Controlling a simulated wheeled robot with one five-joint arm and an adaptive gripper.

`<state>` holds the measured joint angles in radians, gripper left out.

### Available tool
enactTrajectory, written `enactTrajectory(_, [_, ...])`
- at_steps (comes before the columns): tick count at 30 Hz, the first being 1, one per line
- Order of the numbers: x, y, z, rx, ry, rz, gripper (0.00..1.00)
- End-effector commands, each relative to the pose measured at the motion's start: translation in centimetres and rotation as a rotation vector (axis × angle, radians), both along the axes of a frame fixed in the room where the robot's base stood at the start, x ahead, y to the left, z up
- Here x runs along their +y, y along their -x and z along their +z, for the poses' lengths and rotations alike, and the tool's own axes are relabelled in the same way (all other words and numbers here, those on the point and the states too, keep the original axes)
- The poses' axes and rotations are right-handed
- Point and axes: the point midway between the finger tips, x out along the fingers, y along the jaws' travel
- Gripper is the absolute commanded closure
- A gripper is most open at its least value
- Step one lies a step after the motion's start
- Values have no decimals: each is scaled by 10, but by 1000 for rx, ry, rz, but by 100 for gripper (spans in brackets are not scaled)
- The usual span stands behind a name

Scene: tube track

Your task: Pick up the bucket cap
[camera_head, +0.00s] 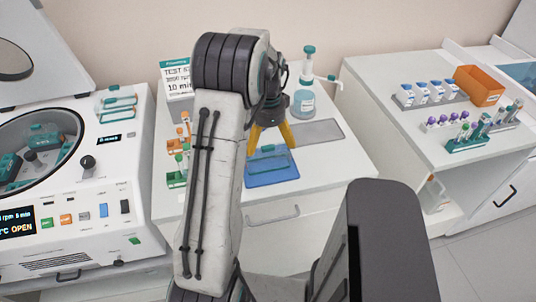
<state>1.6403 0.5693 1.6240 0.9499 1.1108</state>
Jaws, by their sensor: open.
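A clear, teal-tinted bucket cap (268,161) lies on a blue mat (272,178) on the middle white cabinet. My gripper (271,138) has yellow fingers pointing down, spread apart, at the back side of this cap. The fingers look empty. I cannot tell how high the tips are above the cap or whether they touch it. More teal-edged caps (117,103) lie on top of the centrifuge (75,215) at the left. Its lid is up and teal buckets (44,138) sit inside the bowl. My own arm hides part of the middle cabinet.
A teal-topped bottle (304,98) stands behind my gripper, next to a grey pad (315,132). Small tube racks (178,179) stand left of my arm. The right cabinet holds an orange bin (480,85) and several tubes. The middle cabinet's front right is clear.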

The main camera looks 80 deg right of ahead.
Motion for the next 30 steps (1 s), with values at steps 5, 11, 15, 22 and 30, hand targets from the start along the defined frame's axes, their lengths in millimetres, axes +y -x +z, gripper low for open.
enactTrajectory(5, [0,1,-12,-1,-1,1,0])
enactTrajectory(11, [0,3,-36,-1,-4,2,0])
enactTrajectory(15, [-1,3,-50,-1,-1,2,0])
enactTrajectory(22, [-1,3,-59,1,1,3,0])
enactTrajectory(30, [-1,3,-58,1,1,3,10])
